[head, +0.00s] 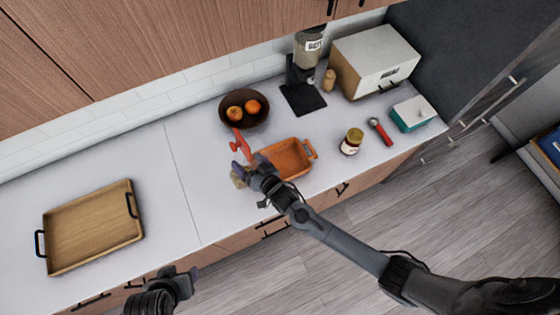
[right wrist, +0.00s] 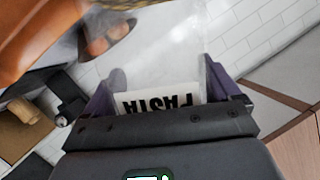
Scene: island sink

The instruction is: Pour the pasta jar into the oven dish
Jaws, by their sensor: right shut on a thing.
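The clear pasta jar (right wrist: 160,65) is between the fingers of my right gripper (right wrist: 160,105) in the right wrist view. Its PASTA label appears upside down. In the head view my right gripper (head: 248,170) is at the left end of the orange oven dish (head: 300,147). A beige patch (head: 237,179) beside the gripper may be the jar's contents; the gripper hides much of the jar. I cannot tell whether pasta is in the dish. The dish also shows at the wrist view's upper left (right wrist: 25,35). My left gripper (head: 186,280) is apart, at the counter's front edge; its opening is unclear.
A red object (head: 241,144) is just behind the right gripper. A dark fruit bowl (head: 232,125) is behind the dish. A small jar (head: 351,142) and red-handled tool (head: 381,132) lie to its right. A wooden tray (head: 92,228) is at left, with clear counter between.

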